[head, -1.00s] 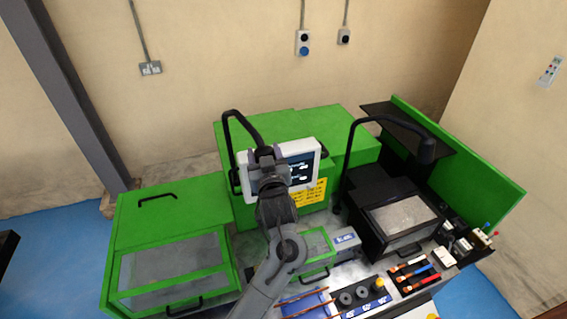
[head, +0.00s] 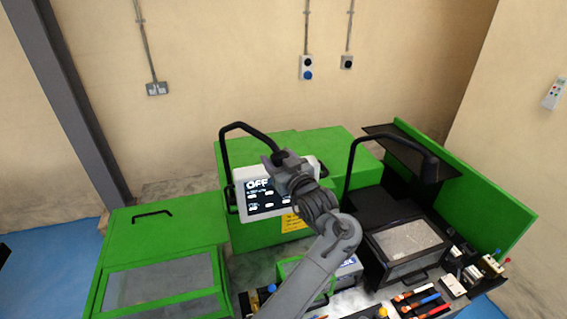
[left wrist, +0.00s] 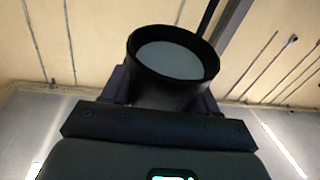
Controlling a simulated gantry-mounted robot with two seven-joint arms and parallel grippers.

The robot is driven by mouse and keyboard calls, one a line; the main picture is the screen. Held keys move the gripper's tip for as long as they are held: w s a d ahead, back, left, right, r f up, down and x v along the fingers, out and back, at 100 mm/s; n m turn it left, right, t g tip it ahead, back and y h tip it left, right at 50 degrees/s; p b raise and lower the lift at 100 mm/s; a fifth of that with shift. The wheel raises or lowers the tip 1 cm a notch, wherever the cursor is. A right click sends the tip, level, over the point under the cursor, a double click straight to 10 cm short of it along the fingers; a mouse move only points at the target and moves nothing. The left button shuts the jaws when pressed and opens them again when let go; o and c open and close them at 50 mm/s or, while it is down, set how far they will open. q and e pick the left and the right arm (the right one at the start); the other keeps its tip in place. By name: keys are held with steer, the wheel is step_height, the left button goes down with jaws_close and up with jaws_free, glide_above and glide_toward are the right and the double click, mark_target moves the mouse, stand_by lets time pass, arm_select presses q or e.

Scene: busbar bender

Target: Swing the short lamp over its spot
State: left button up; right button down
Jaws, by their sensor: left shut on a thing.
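The shorter black lamp (head: 243,125) has a bent tube that rises from the left side of the green machine. Its head is mostly covered by my left gripper (head: 279,158) in the head view. In the left wrist view the lamp's black round head (left wrist: 172,62) shows its grey lens, between the fingers of my left gripper. The left gripper is shut on the lamp head, above and in front of the display screen (head: 258,197). My right gripper is not in view.
A taller black lamp (head: 352,150) arches over the black box with a clear lid (head: 405,242) at the right. A green cabinet (head: 150,240) with a clear front stands at the left. My left arm covers part of the bench.

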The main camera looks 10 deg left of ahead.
arm_select(q)
steer(key=shift+a+f, duration=0.15)
steer(key=shift+a, duration=0.1)
steer(key=o, duration=1.4)
steer(key=shift+a, duration=0.1)
steer(key=shift+d, duration=0.2)
steer(key=shift+s, duration=0.1)
steer(key=shift+p+v, duration=2.25)
steer(key=shift+v, duration=3)
